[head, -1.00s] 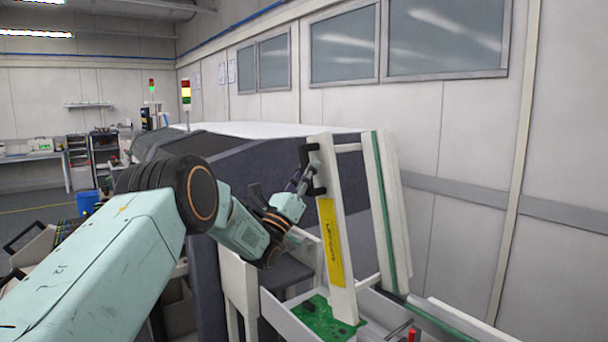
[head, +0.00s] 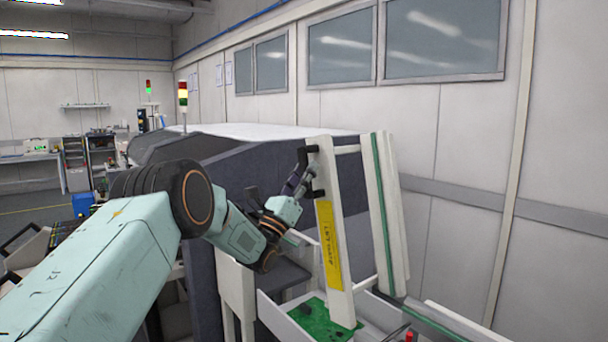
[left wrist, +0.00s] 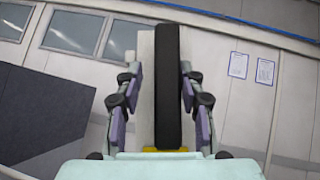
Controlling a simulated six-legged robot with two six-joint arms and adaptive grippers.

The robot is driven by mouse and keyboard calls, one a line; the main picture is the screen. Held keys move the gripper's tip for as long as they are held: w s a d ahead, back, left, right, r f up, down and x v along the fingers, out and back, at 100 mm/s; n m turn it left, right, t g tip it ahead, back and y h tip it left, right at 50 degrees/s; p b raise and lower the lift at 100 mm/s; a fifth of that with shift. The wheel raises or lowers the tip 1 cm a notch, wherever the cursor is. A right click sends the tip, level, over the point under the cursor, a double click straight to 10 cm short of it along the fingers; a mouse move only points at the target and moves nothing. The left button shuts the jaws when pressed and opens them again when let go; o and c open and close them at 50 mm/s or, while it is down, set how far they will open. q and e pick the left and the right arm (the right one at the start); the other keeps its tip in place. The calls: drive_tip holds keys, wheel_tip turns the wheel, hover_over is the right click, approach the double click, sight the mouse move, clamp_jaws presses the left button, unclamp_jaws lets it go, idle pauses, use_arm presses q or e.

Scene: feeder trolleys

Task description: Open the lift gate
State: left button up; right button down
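The lift gate (head: 335,250) is a white frame with a yellow label and a black handle (head: 303,165) near its top. It stands steeply raised, leaning slightly left, with a second green-striped white rail (head: 384,215) beside it. My left gripper (head: 304,182) is at the handle. In the left wrist view, the fingers of my left gripper (left wrist: 162,90) are apart on either side of the black handle (left wrist: 168,85). A clear gap shows at the left finger and a narrow one at the right. My right gripper is in neither view.
A green circuit board (head: 322,318) lies in the white conveyor below the gate. A large dark machine (head: 235,170) stands behind my left arm. The wall with windows (head: 445,40) is behind and to the right. A blue bin (head: 83,204) stands far left.

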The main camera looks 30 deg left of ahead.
use_arm(q)
drive_tip(key=shift+o, duration=0.5)
drive_tip(key=shift+s+d, duration=0.1)
drive_tip(key=shift+d, duration=0.1)
drive_tip(key=shift+s+a+f, duration=0.15)
drive_tip(key=shift+s+f, duration=0.1)
drive_tip(key=shift+f, duration=0.05)
drive_tip(key=d+v, duration=0.1)
drive_tip(key=v, duration=1)
drive_tip(key=shift+a, duration=0.3)
drive_tip(key=shift+s, duration=0.1)
